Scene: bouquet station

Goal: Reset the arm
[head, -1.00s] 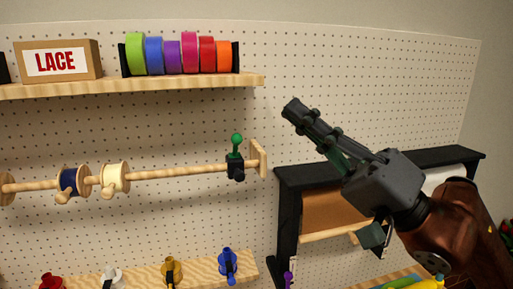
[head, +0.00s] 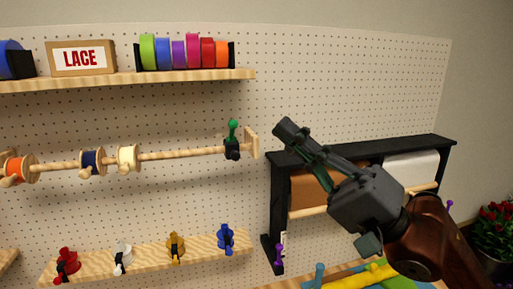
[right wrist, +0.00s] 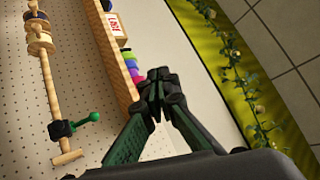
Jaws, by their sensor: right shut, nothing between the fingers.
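My right gripper (head: 290,128) is in the head view, right of centre, pointing up and to the left in front of the pegboard. Its arm comes in from the lower right. In the right wrist view its fingertips (right wrist: 157,80) meet, with nothing between them. It appears clear of the shelf, the rod and the paper rack. My left gripper is not in the head view.
The paper rack (head: 272,215) stands behind my right arm. A wooden rod (head: 185,155) carries ribbon spools and a green-knobbed clamp (head: 233,140). Above is a shelf (head: 180,77) with a LACE box (head: 82,58) and coloured rolls. Red flowers (head: 492,225) stand at the far right.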

